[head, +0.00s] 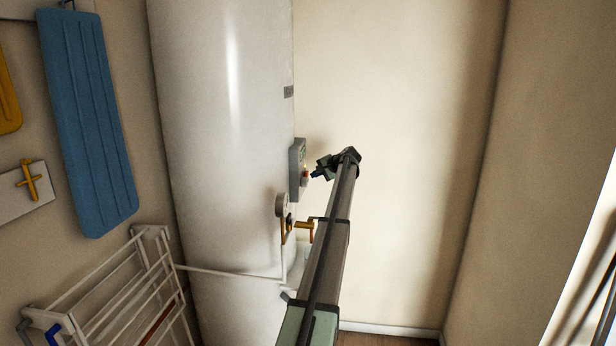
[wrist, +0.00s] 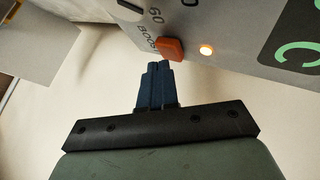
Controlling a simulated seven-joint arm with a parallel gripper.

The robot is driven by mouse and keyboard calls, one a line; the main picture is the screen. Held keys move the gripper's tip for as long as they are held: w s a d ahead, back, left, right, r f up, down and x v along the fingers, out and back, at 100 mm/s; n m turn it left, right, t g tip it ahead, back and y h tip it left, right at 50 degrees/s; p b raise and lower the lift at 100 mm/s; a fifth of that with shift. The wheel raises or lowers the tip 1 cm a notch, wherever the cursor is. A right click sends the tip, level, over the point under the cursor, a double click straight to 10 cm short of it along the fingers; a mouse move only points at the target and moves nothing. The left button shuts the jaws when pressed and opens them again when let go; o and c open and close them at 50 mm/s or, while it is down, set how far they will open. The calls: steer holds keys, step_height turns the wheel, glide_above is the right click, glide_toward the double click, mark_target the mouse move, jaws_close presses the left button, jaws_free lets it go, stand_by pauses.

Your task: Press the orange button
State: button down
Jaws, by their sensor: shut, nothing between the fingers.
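The orange button (wrist: 171,48) sticks out from a grey control panel (wrist: 225,28) in the wrist view, beside printed lettering that seems to read "BOOST". A small round light (wrist: 206,50) glows next to it. My gripper (wrist: 158,66) is shut and empty, its dark blue fingertips right at the button's lower edge; I cannot tell whether they touch. In the head view the control panel (head: 297,168) is mounted on the side of a tall white tank, and my gripper (head: 314,173) is beside its face. The button is small there and hard to make out.
The white tank (head: 225,130) fills the middle left. A drying rack (head: 120,285) stands lower left, under a blue board (head: 88,120). The wall to the right is bare.

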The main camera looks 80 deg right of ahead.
steer(key=shift+s, duration=0.5)
steer(key=shift+s, duration=2.5)
